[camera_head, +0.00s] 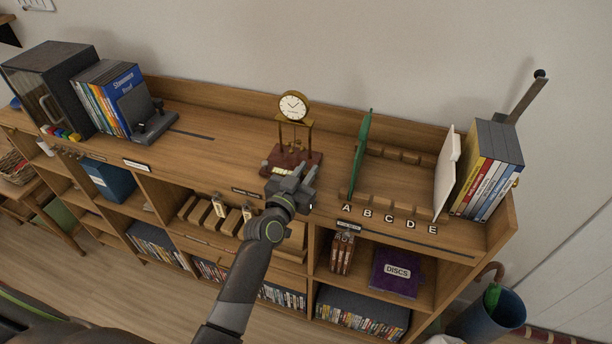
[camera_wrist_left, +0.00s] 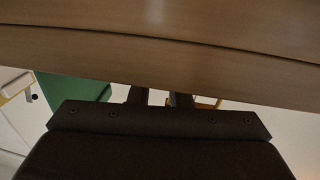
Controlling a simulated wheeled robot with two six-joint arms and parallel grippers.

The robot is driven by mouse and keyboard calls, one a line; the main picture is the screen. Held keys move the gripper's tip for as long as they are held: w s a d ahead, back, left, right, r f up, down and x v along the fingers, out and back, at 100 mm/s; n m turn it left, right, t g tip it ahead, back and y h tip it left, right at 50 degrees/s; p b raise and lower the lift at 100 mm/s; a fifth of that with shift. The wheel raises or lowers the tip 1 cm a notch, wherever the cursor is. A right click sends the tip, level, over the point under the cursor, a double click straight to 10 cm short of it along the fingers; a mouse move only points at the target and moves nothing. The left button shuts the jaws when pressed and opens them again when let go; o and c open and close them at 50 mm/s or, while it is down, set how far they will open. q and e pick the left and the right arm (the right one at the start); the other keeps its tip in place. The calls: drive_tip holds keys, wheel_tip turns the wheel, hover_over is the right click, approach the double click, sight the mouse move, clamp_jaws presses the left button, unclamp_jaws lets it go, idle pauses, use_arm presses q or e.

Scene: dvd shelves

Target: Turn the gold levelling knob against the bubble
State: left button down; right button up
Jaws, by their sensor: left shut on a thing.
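A clock with a white round face (camera_head: 293,106) stands on gold pillars over a dark red base (camera_head: 313,157) on the top of the shelf unit. A small pale yellow piece (camera_head: 282,171) shows at the front of the base; I cannot tell whether it is the bubble level. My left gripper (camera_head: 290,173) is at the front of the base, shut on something. The gold levelling knob is not clearly visible, being hidden at the jaws. In the left wrist view the two dark fingers (camera_wrist_left: 160,97) show close together, with a little gold beside the right one. My right gripper is not in view.
A green panel (camera_head: 361,155) stands upright right of the clock, beside slotted wooden rails lettered A to E (camera_head: 387,221). Books (camera_head: 487,170) stand at the right end. A dark bookend (camera_head: 150,122) and more books are at the left. Shelf top between bookend and clock is mostly clear.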

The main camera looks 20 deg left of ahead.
use_arm(q)
drive_tip(key=c, duration=1.5)
unclamp_jaws()
drive_tip(key=shift+o, duration=0.2)
drive_tip(key=shift+s, duration=0.1)
drive_tip(key=shift+s, duration=0.1)
drive_tip(key=s+a+b, duration=0.3)
drive_tip(key=s+b, duration=0.3)
drive_tip(key=s, duration=1.1)
drive_tip(key=shift+f, duration=0.1)
